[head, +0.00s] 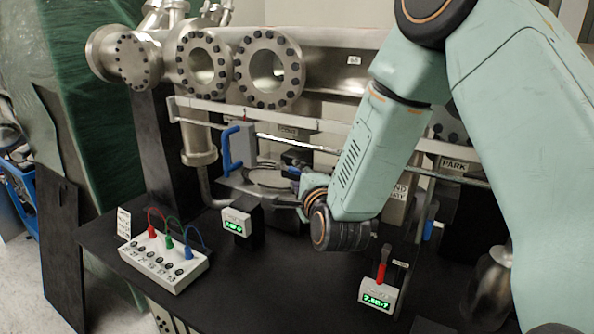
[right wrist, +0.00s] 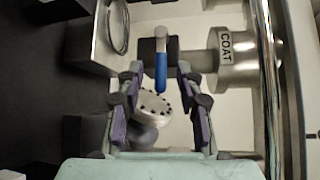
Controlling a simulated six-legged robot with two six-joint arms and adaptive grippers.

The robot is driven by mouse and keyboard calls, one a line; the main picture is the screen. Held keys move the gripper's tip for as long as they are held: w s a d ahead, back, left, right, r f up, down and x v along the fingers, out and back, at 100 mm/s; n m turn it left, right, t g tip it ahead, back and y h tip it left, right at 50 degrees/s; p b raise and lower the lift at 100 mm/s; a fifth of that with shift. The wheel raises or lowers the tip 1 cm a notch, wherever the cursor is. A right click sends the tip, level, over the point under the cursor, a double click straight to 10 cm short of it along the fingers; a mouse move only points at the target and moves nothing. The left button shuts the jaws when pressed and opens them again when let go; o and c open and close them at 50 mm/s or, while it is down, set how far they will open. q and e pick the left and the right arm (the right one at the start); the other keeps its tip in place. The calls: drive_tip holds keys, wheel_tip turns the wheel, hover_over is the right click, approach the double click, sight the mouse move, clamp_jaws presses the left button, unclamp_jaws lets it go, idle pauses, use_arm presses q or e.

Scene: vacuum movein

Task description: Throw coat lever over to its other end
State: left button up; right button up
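The coat lever shows in the right wrist view as a blue-tipped handle (right wrist: 161,72) on a metal stem, beside a metal cylinder labelled COAT (right wrist: 226,55). My right gripper (right wrist: 160,80) is open, with its purple-padded fingers apart. The blue handle appears between the fingertips in the picture, with a gap on each side. I cannot tell how far ahead of the fingers it is. In the head view my right gripper (head: 288,190) is largely hidden behind its wrist, by the round metal part. My left gripper is not in view.
A grey box with a blue handle (head: 238,148) stands left of the gripper. A white socket box (head: 165,262) with coloured cables, a small green display (head: 237,221) and another display (head: 378,296) with a red-handled switch stand in front. Flanged pipes (head: 270,70) rise behind.

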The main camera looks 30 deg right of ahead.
drive_tip(key=shift+w+d+f, duration=0.1)
drive_tip(key=shift+w+d, duration=0.1)
drive_tip(key=shift+w, duration=0.4)
drive_tip(key=shift+s, duration=0.1)
drive_tip(key=shift+d, duration=0.1)
drive_tip(key=shift+c, duration=0.2)
drive_tip(key=shift+w, duration=0.25)
drive_tip(key=c, duration=0.4)
drive_tip(key=shift+s, duration=0.1)
clamp_jaws()
drive_tip(key=shift+f, duration=0.1)
